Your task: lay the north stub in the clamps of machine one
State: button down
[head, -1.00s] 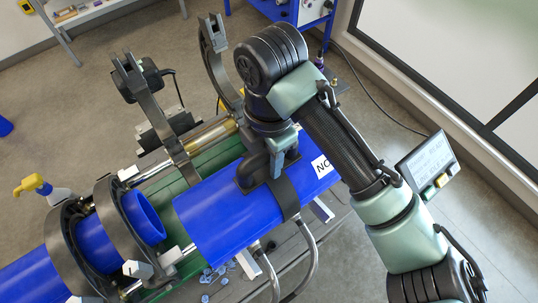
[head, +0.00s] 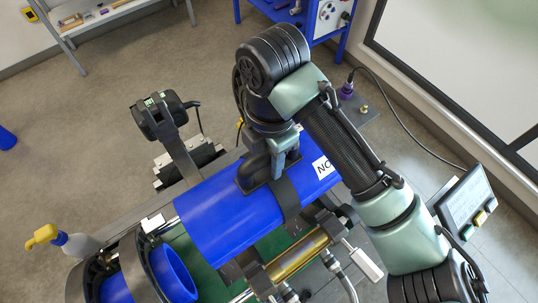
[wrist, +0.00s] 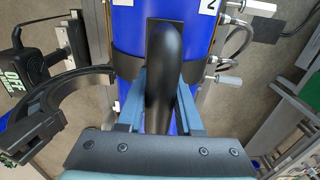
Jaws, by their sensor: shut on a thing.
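The north stub (head: 225,215) is a blue pipe length with a white label, partly readable as "NO". My gripper (head: 272,168) is shut on the black handle over the stub; the wrist view shows its two blue-grey fingers (wrist: 163,88) on either side of that handle (wrist: 163,50). The stub lies over the machine's green bed, in line with the clamps; a gap or contact below cannot be told. An open black clamp half (head: 180,150) stands beyond it, also in the wrist view (wrist: 45,118). A clamp ring (head: 137,265) at lower left surrounds another blue pipe (head: 172,277).
A brass cylinder (head: 298,257) and a white-handled lever (head: 362,260) lie on the near side. A spray bottle (head: 75,243) is at left, a screen panel (head: 466,205) at right.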

jog(key=shift+d+r, duration=0.1)
jog(key=shift+f+b, duration=0.45)
notch_tip(320, 180, down, 14)
jog(key=b, duration=1.2)
jog(key=shift+f, duration=0.1)
jog(key=shift+f+b, duration=0.75)
jog(key=shift+f, duration=0.1)
jog(key=c, duration=0.5)
grip_release()
jog(key=shift+f, duration=0.1)
notch_tip(320, 180, up, 13)
jog(key=shift+r, duration=0.1)
